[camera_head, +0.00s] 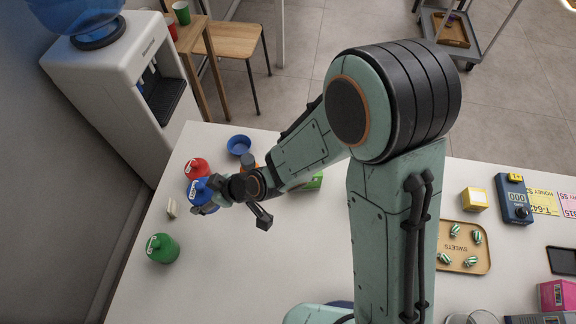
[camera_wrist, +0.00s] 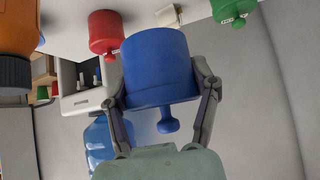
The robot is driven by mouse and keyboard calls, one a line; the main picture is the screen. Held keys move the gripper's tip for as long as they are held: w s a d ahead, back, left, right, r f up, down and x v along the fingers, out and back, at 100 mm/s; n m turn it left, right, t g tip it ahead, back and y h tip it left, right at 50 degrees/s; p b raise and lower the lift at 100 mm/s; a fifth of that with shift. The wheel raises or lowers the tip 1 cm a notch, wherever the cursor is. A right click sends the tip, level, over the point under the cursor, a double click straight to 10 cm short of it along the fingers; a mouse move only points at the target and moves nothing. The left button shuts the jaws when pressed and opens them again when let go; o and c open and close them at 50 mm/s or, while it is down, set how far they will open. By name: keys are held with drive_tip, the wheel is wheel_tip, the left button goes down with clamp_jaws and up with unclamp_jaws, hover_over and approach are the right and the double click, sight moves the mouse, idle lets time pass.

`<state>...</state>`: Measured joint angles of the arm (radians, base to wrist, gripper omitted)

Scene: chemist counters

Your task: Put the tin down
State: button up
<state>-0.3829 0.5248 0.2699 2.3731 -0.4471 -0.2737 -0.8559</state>
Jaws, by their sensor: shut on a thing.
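A blue tin (camera_head: 199,194) is at the left part of the white counter, at the end of my arm. In the wrist view, the blue tin (camera_wrist: 157,66) fills the middle, with a finger of my gripper (camera_wrist: 162,88) against each side. My gripper (camera_head: 209,198) is shut on it. A rounded blue knob sticks out of the tin's near end in the wrist view. I cannot tell whether the tin's base touches the counter.
A red tin (camera_head: 197,168) stands close behind the blue one. A green tin (camera_head: 162,249) stands nearer the front left. A small pale object (camera_head: 171,208) lies by the left edge. A blue bowl (camera_head: 239,145) is behind. The counter between blue and green looks clear.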

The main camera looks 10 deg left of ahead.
wheel_tip(320, 180, up, 10)
drive_tip(key=w+d+m+t, duration=0.2)
drive_tip(key=w+d+m, duration=0.1)
drive_tip(key=w+d, duration=0.45)
drive_tip(key=m+t+h, duration=0.2)
drive_tip(key=m, duration=0.1)
hover_over(316, 182)
drive_tip(key=w+a, duration=0.3)
drive_tip(key=shift+n, duration=0.3)
drive_tip(key=f, duration=1.2)
drive_tip(key=shift+s+a+f, duration=0.1)
drive_tip(key=shift+s+f, duration=0.2)
drive_tip(key=shift+f, duration=0.35)
drive_tip(key=shift+f, duration=0.15)
drive_tip(key=o, duration=1.2)
